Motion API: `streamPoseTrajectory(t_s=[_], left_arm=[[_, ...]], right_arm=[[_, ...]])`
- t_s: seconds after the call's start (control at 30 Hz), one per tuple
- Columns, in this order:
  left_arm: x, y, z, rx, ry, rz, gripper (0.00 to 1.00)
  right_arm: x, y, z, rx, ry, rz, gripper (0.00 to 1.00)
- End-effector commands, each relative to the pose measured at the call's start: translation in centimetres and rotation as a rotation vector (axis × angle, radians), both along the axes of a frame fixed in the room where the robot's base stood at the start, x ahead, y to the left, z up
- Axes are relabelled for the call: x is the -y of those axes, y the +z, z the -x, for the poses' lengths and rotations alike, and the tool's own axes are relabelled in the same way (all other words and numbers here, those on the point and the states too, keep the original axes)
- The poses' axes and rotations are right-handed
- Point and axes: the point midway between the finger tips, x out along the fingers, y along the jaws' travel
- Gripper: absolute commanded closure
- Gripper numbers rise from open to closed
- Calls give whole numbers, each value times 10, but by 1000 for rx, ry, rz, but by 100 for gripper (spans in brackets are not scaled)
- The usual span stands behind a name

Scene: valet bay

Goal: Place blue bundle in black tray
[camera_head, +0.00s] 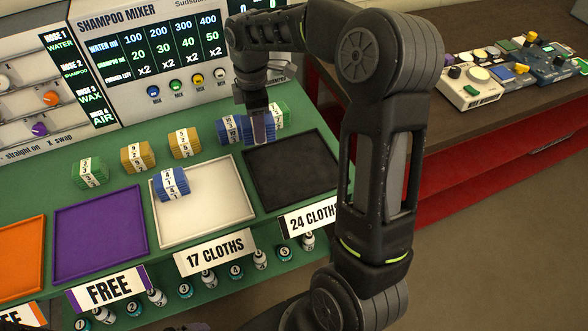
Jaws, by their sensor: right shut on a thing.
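My right gripper (258,128) reaches down at the back of the green table, behind the black tray. It is shut on a blue bundle (229,129) with a white numbered band; the fingers hide part of it. Whether the bundle touches the table is hard to tell. The black tray (292,172) is empty, with a "24 CLOTHS" sign at its front; my right arm passes close to its right side. Another blue bundle (171,184) lies in the white tray (207,224), which has a "17 CLOTHS" sign. My left gripper is not in view.
A green bundle (282,115) stands just right of the gripper. Yellow bundles (183,144) and another green one (89,173) stand left in the back row. The purple tray (100,235) is empty. The shampoo mixer panel (180,50) rises behind. Small bottles line the front.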

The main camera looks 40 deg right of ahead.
Motion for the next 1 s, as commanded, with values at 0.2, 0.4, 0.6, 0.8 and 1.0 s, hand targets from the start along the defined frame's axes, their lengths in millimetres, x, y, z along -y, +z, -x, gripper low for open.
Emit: streamPoseTrajectory(t_s=[0.2, 0.4, 0.6, 0.8, 1.0], left_arm=[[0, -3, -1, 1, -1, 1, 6], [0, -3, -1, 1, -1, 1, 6], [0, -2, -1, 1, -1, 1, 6], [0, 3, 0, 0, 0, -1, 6], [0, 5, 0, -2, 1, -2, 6]], right_arm=[[18, 0, 8, 1, 143, 1, 99], [18, 0, 8, 0, 149, 0, 99], [18, -6, 8, -2, 149, 0, 99], [17, -39, 8, -5, 149, -1, 99], [18, -62, 8, -1, 147, 0, 99]])
